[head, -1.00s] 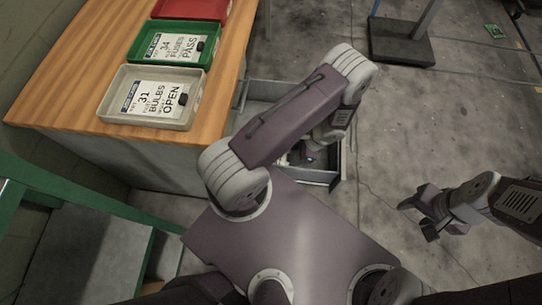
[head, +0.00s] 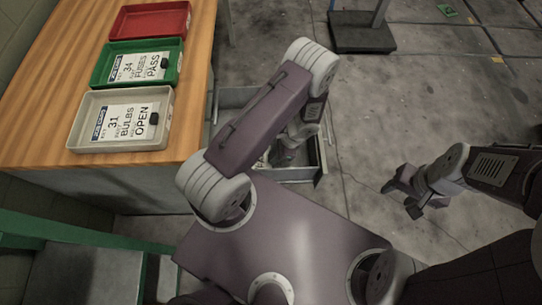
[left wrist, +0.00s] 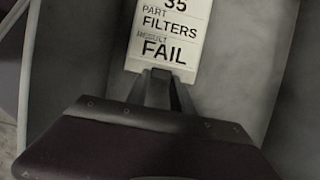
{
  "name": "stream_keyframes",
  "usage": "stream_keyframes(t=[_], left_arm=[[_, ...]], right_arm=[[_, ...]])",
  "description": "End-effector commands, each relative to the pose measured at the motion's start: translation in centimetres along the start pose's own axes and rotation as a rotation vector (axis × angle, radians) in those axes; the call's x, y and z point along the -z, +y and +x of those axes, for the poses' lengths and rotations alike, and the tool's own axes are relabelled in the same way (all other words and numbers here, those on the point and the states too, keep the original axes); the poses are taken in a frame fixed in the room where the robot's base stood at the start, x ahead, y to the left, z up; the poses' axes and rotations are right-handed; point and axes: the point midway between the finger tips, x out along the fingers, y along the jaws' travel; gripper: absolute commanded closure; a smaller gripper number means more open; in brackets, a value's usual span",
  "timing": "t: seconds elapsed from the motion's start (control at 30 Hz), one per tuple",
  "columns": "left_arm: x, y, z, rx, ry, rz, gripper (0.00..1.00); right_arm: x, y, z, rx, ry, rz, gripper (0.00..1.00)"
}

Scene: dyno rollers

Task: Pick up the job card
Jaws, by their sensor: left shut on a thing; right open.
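A white job card (left wrist: 170,38) reading "35 PART FILTERS RESULT FAIL" shows in the left wrist view, its top cut off. My left gripper (left wrist: 160,82) is shut on its lower edge. In the head view my left gripper (head: 284,156) is down inside the open grey drawer (head: 300,174), partly hidden by my arm. The card can hardly be made out there. My right gripper (head: 402,196) is open and empty above the floor at the right.
On the wooden bench (head: 52,88) stand a red tray (head: 150,34), a green tray (head: 176,75) and a cream tray (head: 75,140). The green and cream trays hold cards reading PASS and OPEN. A dark stand base (head: 362,40) is on the floor behind.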

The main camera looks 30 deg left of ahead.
Motion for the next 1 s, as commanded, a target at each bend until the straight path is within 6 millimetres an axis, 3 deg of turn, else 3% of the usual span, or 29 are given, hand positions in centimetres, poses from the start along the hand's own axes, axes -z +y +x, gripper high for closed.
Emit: stream_keyframes(t=[0.1,0.53,0.7,1.0], left_arm=[[-1.1,-0.1,-2.8,0.002,0.001,0.000,1.00],[-8.7,-7.6,-5.2,0.001,0.000,-0.005,1.00],[-10.0,-8.9,-5.6,0.001,0.000,-0.001,1.00],[-10.2,-9.2,-5.6,0.000,-0.001,0.001,1.00]], right_arm=[[0.2,0.0,-1.6,0.000,0.000,0.000,0.50],[0.4,-0.1,-4.1,0.000,0.000,0.000,0.50],[0.5,-0.1,-4.4,0.000,0.000,0.000,0.50],[0.5,-0.1,-4.4,0.000,0.000,0.000,0.50]])
